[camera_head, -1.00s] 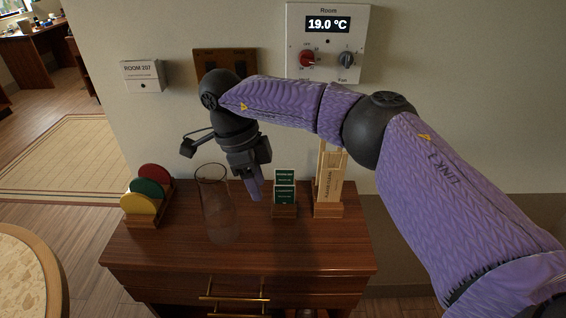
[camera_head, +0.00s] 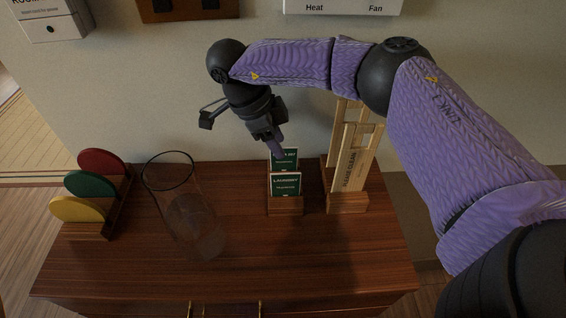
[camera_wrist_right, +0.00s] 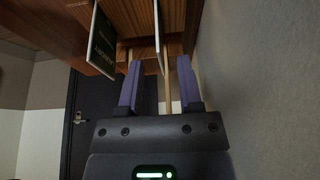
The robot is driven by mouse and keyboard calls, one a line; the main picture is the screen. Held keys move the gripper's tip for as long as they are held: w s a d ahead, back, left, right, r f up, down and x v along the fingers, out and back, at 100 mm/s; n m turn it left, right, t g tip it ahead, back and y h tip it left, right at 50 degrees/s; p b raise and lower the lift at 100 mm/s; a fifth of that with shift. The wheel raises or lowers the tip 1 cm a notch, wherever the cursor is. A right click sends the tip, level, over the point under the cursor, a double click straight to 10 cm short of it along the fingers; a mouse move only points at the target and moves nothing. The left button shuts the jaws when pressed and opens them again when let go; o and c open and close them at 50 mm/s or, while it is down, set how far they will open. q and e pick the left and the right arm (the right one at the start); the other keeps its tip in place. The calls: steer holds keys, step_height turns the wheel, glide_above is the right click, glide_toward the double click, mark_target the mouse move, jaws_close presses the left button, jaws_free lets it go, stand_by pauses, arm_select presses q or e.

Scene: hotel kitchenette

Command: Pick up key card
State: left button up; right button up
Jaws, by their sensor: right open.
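A small wooden card holder (camera_head: 285,207) stands on the cabinet top. It holds a green front card (camera_head: 286,185) whose print looks like "LAUNDRY", and a green rear card (camera_head: 288,167) partly covered by my finger. I cannot tell which one is the key card. My right gripper (camera_head: 279,152) points down at the rear card's top. In the right wrist view its purple fingers (camera_wrist_right: 160,65) are apart, with the rear card (camera_wrist_right: 157,30) edge-on near the gap between them. The front card (camera_wrist_right: 102,40) is left of the fingers. My left gripper is not visible.
A clear glass vase (camera_head: 185,205) stands left of the holder. Red, green and yellow discs (camera_head: 90,184) stand in a rack at far left. A wooden stand with tall hangers (camera_head: 348,190) is close on the right. The wall is just behind; the cabinet front (camera_head: 300,255) is clear.

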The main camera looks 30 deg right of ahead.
steer(key=x, duration=0.3)
steer(key=shift+d+f+b, duration=0.2)
steer(key=shift+b, duration=0.15)
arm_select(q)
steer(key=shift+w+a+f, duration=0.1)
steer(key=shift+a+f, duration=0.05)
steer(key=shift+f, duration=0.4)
arm_select(e)
steer(key=shift+r, duration=0.1)
jaws_close()
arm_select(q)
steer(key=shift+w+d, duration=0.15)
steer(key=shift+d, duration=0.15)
arm_select(e)
step_height(320, 180, up, 9)
steer(key=p, duration=0.3)
steer(key=shift+r, duration=0.5)
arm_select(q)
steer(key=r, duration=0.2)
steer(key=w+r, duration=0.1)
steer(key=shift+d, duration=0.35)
